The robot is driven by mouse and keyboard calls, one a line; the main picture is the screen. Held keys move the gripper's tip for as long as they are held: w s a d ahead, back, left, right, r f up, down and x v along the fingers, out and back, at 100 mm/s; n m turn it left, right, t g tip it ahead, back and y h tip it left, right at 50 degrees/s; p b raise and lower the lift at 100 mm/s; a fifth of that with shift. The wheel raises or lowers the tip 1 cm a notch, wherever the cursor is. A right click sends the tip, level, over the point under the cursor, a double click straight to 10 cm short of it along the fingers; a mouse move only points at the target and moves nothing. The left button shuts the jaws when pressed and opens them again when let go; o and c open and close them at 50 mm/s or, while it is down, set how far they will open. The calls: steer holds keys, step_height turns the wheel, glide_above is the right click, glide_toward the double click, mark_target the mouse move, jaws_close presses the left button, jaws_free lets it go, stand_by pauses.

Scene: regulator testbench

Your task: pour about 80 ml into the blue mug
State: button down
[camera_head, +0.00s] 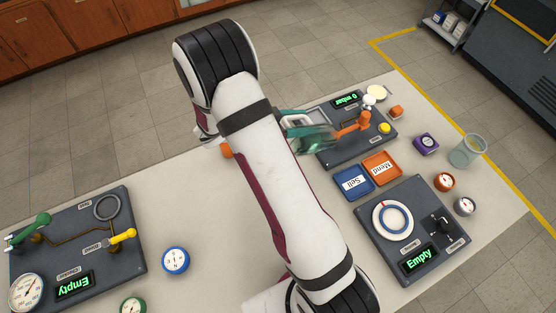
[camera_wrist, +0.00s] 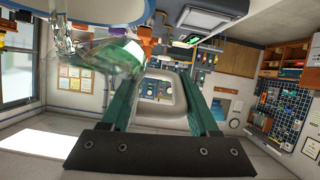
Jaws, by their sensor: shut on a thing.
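My gripper (camera_head: 300,122) has green fingers and is partly hidden by my white arm in the head view. It is shut on the light grey handle (camera_wrist: 165,88) of a clear jug with a green tint. The jug (camera_head: 312,140) is held over the upper right testbench panel and looks tilted. It also shows in the wrist view (camera_wrist: 108,62), left of the fingers (camera_wrist: 163,125). I cannot tell how much liquid is in it or whether any is running out.
The dark upper right panel (camera_head: 345,150) carries an orange valve (camera_head: 352,127). Blue (camera_head: 353,182) and orange (camera_head: 382,167) trays lie before it. A clear glass (camera_head: 467,150) stands at the right edge. Other panels stand left (camera_head: 125,265) and lower right (camera_head: 435,205); loose gauges lie around.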

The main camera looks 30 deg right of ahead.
steer(key=shift+a+r+h, duration=0.2)
steer(key=shift+r+h, duration=0.2)
steer(key=shift+h, duration=0.3)
stand_by(0.6)
steer(key=shift+d+f+y, duration=0.3)
steer(key=shift+f+y, duration=0.2)
steer(key=shift+y, duration=0.6)
steer(key=shift+r+y, duration=0.1)
steer(key=shift+y, duration=0.7)
steer(key=shift+a+f+y, duration=0.15)
steer(key=shift+f+y, duration=0.6)
steer(key=shift+y, duration=0.35)
